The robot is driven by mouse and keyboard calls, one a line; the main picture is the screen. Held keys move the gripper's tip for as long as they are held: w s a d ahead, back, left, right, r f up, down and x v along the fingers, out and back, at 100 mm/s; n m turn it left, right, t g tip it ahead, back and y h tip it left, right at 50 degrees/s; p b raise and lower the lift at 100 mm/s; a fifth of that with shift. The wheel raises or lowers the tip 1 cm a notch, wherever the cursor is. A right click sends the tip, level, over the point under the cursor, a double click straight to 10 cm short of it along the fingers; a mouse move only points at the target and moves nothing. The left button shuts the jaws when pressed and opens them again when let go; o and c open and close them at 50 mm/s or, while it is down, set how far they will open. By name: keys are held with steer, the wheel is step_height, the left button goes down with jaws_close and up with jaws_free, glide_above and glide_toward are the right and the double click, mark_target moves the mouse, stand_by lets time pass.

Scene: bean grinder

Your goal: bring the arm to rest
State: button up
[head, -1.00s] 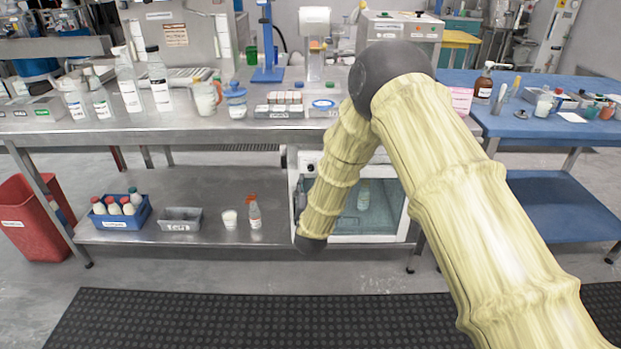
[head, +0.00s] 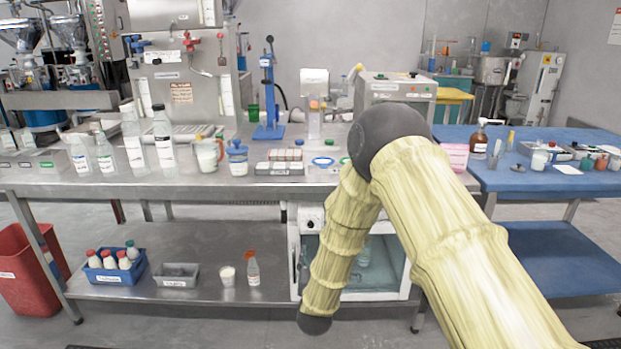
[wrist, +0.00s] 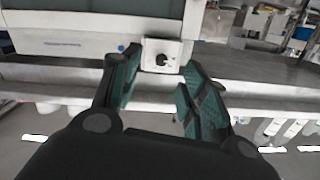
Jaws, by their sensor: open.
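My gripper (wrist: 158,90) shows in the wrist view with its two green-padded fingers spread apart and nothing between them. Beyond the fingers are a pale shelf edge and a white panel with a dark knob (wrist: 162,60). In the head view my arm, with its bamboo-like links and dark joints, hangs bent in front of the steel bench (head: 120,186). Its lower link points down before the white glass-fronted cabinet (head: 385,265) on the lower shelf. The gripper itself cannot be made out in the head view.
Bottles, a jug and a blue-lidded jar (head: 237,158) stand on the bench. The lower shelf holds a blue crate (head: 117,273) of bottles and a grey bin (head: 176,276). A red bin (head: 28,275) stands at left, a blue table (head: 545,187) at right. Floor in front is clear.

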steer(key=s+d+f+n+g, duration=0.1)
steer(key=s+d+f+g, duration=0.5)
steer(key=s+f, duration=0.65)
steer(key=s+d+f+n+g, duration=0.1)
steer(key=s+d+f+g, duration=0.3)
steer(key=s+d+f, duration=0.6)
steer(key=s+d+f+g, duration=0.1)
steer(key=s+f+g, duration=0.1)
steer(key=s, duration=0.6)
steer(key=s+d+f+g, duration=0.1)
steer(key=s+f, duration=0.2)
steer(key=s, duration=0.5)
steer(key=s+d+g, duration=0.4)
steer(key=s, duration=1.2)
step_height(320, 180, up, 19)
steer(key=p, duration=1.8)
steer(key=shift+c, duration=0.2)
